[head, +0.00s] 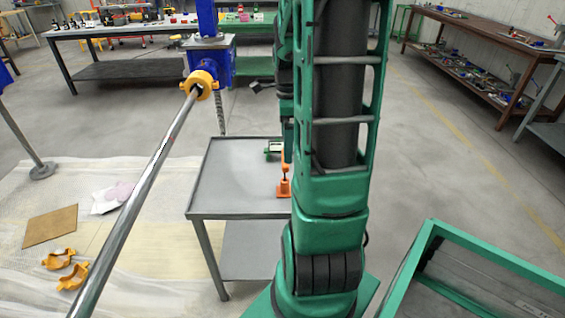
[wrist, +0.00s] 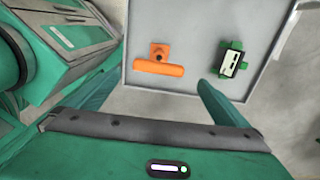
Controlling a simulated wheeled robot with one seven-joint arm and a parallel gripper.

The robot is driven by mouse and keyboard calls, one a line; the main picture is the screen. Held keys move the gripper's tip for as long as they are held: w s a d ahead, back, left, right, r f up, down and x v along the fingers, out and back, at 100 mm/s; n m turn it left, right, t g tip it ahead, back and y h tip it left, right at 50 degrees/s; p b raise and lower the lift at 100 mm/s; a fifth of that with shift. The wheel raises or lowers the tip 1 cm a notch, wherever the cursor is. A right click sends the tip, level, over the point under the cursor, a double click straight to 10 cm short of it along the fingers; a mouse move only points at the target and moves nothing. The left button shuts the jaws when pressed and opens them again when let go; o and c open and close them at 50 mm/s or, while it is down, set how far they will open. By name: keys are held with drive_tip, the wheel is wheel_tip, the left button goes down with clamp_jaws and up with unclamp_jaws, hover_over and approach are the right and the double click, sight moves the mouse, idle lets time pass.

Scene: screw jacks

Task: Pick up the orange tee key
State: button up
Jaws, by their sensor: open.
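The orange tee key (head: 284,174) stands on a small grey table (head: 238,190), partly beside my green arm in the head view. In the wrist view the tee key (wrist: 158,68) is seen from above, with its crossbar running left to right and a square base behind it. My gripper (wrist: 150,95) is open and empty, its two green fingers spread wide at the bottom of the wrist view. The tee key lies beyond the fingertips, between their directions. No contact shows.
A green and white device (wrist: 231,63) sits on the table right of the tee key. A long steel bar (head: 145,195) with a yellow collar (head: 201,82) slants across the left. The table's left part is clear.

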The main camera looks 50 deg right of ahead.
sight(285, 167)
wheel_tip(285, 167, down, 5)
drive_tip(key=shift+f, duration=0.15)
drive_tip(key=f, duration=0.4)
drive_tip(key=shift+a+f, duration=0.15)
drive_tip(key=shift+a, duration=0.1)
drive_tip(key=shift+w+f, duration=0.1)
drive_tip(key=shift+f, duration=0.55)
drive_tip(key=shift+c, duration=0.3)
drive_tip(key=c, duration=1.5)
